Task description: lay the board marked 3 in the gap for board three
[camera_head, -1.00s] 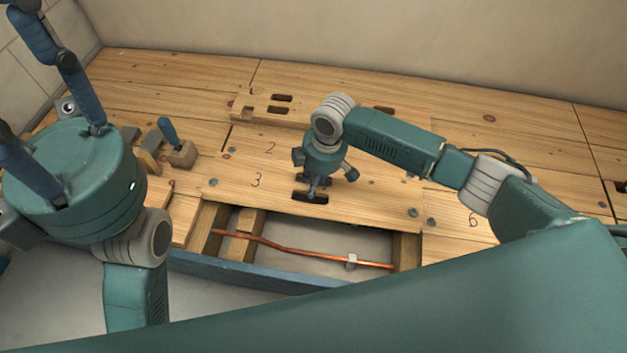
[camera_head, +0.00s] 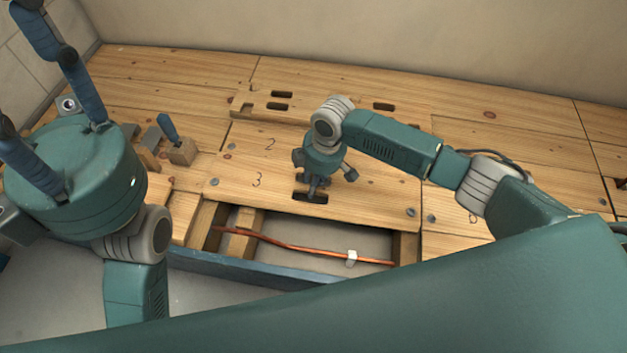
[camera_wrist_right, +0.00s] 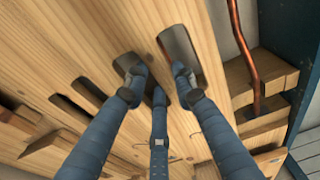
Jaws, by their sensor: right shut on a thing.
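The board marked 3 (camera_head: 240,192) is pale wood with dark hand slots. It lies just behind the open floor gap (camera_head: 310,232), beside the board marked 2 (camera_head: 255,143). My right gripper (camera_head: 312,190) is shut on board 3 at its slots. In the right wrist view the blue fingers (camera_wrist_right: 158,85) reach into two slots of the board (camera_wrist_right: 100,30). The fingertips inside the slots are hidden. I cannot tell how far the board is raised. My left gripper (camera_head: 25,75) is at the far left with its blue fingers spread, open and empty, away from the boards.
Wooden joists (camera_head: 245,232) and a copper pipe (camera_head: 300,248) with a white clip (camera_head: 351,258) show in the gap. A blue rail (camera_head: 250,270) edges its front. The board marked 6 (camera_head: 450,232) lies right.

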